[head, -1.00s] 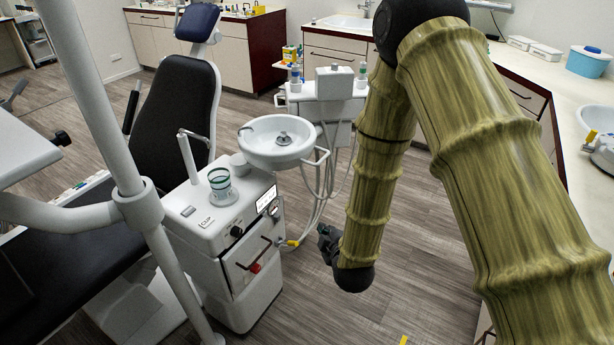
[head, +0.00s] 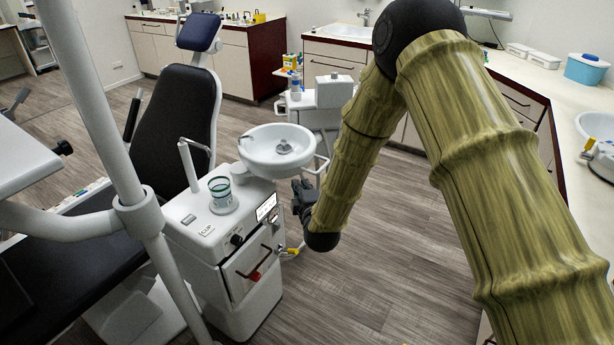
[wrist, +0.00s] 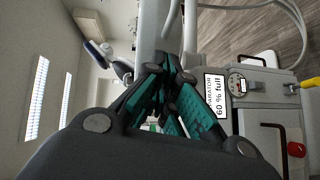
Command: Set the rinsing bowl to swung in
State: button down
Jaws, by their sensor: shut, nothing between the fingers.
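The rinsing bowl (head: 262,157) is a round white basin with a small grey drain piece in its middle. In the head view it stands out at the back right corner of the white dental unit (head: 190,240). A white loop handle (head: 322,166) sticks out on its right side. My gripper (head: 300,192) is just below and right of the bowl, beside the handle; whether they touch I cannot tell. In the wrist view my gripper (wrist: 165,85) has its dark, teal-padded fingers together and empty. A pale upright part (wrist: 150,30) passes close behind the fingertips.
A cup (head: 220,188) stands on the unit's top, left of the bowl. The label panel (wrist: 215,95), a gauge and a red knob (wrist: 296,149) show in the wrist view. The dental chair (head: 172,125) is to the left. Open floor lies right of the unit.

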jog(key=shift+w+d+f+p, duration=0.15)
jog(key=shift+w+d+p, duration=0.15)
jog(key=shift+w, duration=0.55)
jog(key=shift+w+d+f+p, duration=0.2)
jog(key=shift+w+p, duration=0.05)
jog(key=shift+w, duration=0.65)
jog(key=shift+w+d+f+p, duration=0.15)
jog(key=shift+w+d+p, duration=0.15)
jog(key=shift+w, duration=0.55)
jog(key=shift+w+d, duration=0.1)
